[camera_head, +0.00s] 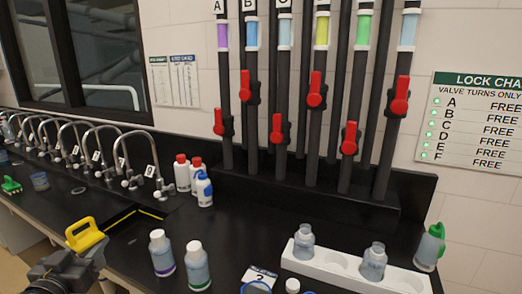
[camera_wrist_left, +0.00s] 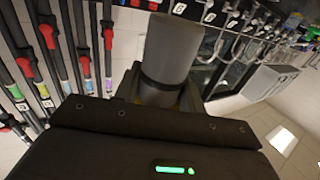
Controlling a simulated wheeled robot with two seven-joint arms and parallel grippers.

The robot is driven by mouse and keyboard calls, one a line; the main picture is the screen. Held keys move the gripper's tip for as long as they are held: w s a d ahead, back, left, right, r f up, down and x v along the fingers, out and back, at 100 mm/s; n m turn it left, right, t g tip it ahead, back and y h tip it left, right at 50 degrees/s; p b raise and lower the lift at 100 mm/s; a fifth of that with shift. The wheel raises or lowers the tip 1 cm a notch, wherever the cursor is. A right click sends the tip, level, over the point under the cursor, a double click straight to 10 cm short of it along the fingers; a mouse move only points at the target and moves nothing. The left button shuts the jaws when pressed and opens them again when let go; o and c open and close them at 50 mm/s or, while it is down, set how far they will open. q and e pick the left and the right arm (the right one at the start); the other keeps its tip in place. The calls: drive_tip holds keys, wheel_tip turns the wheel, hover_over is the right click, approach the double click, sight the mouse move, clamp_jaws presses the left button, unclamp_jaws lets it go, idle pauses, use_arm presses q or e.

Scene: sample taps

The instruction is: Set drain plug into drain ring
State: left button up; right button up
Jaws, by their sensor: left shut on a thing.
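My left gripper (camera_head: 92,258) is at the lower left of the head view, shut on what looks like the drain plug. The plug's yellow handle (camera_head: 86,235) stands up above the fingers. In the left wrist view, a grey cylinder (camera_wrist_left: 170,45), probably the plug's body, sticks out beyond the dark jaws (camera_wrist_left: 157,95). The gripper is over the front left of the black counter, by a recess with a yellow-lined edge (camera_head: 122,217). I cannot make out the drain ring for certain; the arm hides part of this area. My right gripper is not in view.
A row of curved taps (camera_head: 133,160) runs along the left. White bottles (camera_head: 182,172) stand behind the recess, and two capped bottles (camera_head: 163,253) stand to its right. A white rack (camera_head: 335,268) with jars is at the right. Pipes with red valves (camera_head: 316,90) rise behind.

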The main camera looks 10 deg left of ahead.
use_arm(q)
drive_tip(key=d+f+h, duration=0.2)
drive_tip(key=d+f, duration=0.7)
drive_tip(key=d, duration=0.1)
drive_tip(key=w+d+m, duration=0.1)
drive_tip(key=w+d, duration=0.1)
drive_tip(key=d, duration=1)
drive_tip(key=shift+d+r+m+h, duration=0.15)
drive_tip(key=shift+r+m+h, duration=0.2)
drive_tip(key=shift+m+h, duration=0.05)
